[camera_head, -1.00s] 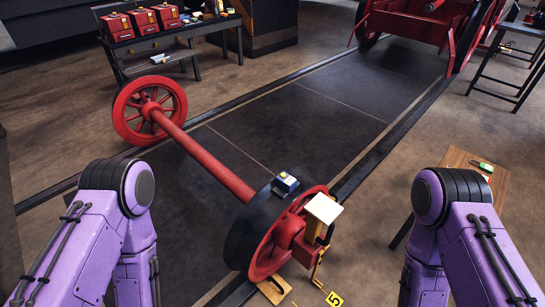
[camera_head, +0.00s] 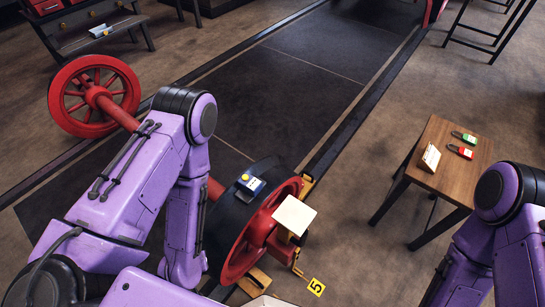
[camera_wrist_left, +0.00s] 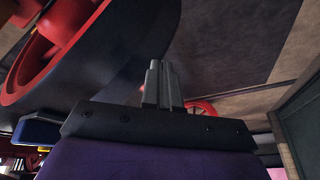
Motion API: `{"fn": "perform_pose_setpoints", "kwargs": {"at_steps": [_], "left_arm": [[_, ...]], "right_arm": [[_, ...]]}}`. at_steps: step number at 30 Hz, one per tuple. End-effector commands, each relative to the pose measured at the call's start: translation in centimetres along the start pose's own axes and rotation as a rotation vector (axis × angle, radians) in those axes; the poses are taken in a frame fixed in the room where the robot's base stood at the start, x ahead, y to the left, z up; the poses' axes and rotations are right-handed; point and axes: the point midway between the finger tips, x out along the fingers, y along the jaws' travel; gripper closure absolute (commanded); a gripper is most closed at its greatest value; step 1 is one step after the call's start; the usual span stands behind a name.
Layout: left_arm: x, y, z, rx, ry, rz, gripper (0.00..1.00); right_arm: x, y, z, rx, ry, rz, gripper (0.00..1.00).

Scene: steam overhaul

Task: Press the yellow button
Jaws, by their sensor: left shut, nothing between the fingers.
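The box rests on top of the dark rim of the near red wheel (camera_head: 232,227). My left arm is just left of this wheel; its gripper is hidden in the head view. In the left wrist view my left gripper's fingers (camera_wrist_left: 163,84) are together and empty, beside a large dark wheel rim (camera_wrist_left: 105,62). A blue block (camera_wrist_left: 37,132) at the left edge there may be the button box. My right gripper is out of view.
A red axle joins the near wheel to a far red wheel (camera_head: 94,96). A white plate (camera_head: 294,216) stands right of the near wheel. A wooden table (camera_head: 449,154) with red and green tags stands at right. The dark floor strip behind is clear.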

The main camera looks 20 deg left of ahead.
Motion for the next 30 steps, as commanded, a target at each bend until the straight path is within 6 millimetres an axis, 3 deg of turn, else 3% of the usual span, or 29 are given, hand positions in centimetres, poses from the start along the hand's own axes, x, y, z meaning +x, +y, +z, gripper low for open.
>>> {"fn": "perform_pose_setpoints", "kwargs": {"at_steps": [10, 13, 17, 20, 24, 27, 30], "left_arm": [[0.0, 0.0, -0.1, -0.01, 0.003, -0.003, 1.0], [0.2, 1.5, -2.1, -0.13, 0.054, -0.018, 1.0], [-0.1, 5.5, -8.5, -0.56, 0.173, -0.082, 1.0], [-2.0, 9.1, -14.3, -1.027, 0.202, -0.157, 1.0], [-6.9, 13.8, -21.1, -1.634, 0.073, -0.265, 1.0], [-10.9, 16.6, -24.8, -1.938, -0.093, -0.327, 1.0], [-13.8, 18.3, -27.2, -2.11, -0.234, -0.37, 1.0]], "right_arm": [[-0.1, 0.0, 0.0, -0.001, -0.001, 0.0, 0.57], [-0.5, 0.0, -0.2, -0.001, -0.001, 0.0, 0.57], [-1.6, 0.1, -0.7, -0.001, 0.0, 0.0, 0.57], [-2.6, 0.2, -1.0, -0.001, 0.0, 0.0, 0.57], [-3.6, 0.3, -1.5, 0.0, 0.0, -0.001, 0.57], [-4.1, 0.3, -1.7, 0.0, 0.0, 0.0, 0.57], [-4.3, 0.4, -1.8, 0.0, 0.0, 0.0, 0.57]]}}
